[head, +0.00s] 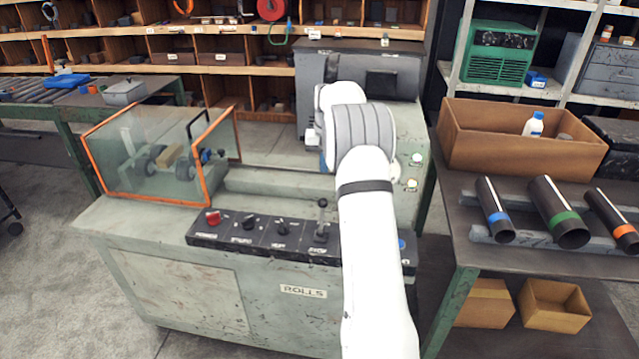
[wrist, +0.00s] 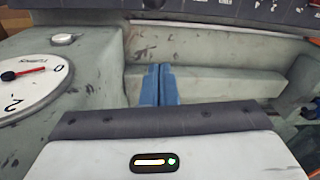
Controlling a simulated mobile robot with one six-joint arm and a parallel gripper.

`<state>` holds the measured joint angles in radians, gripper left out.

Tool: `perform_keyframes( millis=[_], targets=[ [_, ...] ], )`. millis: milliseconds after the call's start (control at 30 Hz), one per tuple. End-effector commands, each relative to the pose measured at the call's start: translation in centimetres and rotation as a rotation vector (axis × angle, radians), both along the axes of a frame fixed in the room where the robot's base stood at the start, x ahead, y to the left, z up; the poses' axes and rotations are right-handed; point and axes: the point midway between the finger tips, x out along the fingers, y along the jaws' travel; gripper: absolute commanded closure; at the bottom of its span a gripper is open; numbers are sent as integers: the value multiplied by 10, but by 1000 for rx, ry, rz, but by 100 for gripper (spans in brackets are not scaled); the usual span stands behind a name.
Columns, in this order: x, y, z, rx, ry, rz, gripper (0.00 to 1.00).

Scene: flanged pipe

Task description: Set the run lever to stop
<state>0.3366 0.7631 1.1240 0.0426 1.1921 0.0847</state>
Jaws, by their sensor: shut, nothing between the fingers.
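The run lever (head: 322,217) is a short grey lever with a round knob, standing roughly upright near the right end of the dark control panel (head: 268,235). Its label is too small to read. My gripper shows in the wrist view (wrist: 157,85) as two blue fingers pressed together and empty, over the grey machine bed. In the head view my arm hides most of it; it is behind the panel, over the bed, apart from the lever. The panel's dark edge (wrist: 225,10) crosses the top of the wrist view; I cannot make out the lever there.
A red button (head: 213,217) and two dark knobs share the panel. An orange-framed clear guard (head: 150,160) stands left. A white dial (wrist: 35,88) with a red pointer is close to my gripper. A bench with pipes (head: 555,215) and a wooden box (head: 480,150) stands right.

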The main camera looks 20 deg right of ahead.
Motion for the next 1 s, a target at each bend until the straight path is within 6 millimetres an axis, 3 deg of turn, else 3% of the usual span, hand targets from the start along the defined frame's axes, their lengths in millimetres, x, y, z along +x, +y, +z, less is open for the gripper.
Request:
perform_keyframes(
  millis=[467, 733, 1000],
  targets=[
    [5, 2, -93, 2, 5, -1, 100],
    [-21, 13, -84, 1, 2, -1, 100],
    [-29, 16, -83, 0, 1, -1, 100]
  ],
)
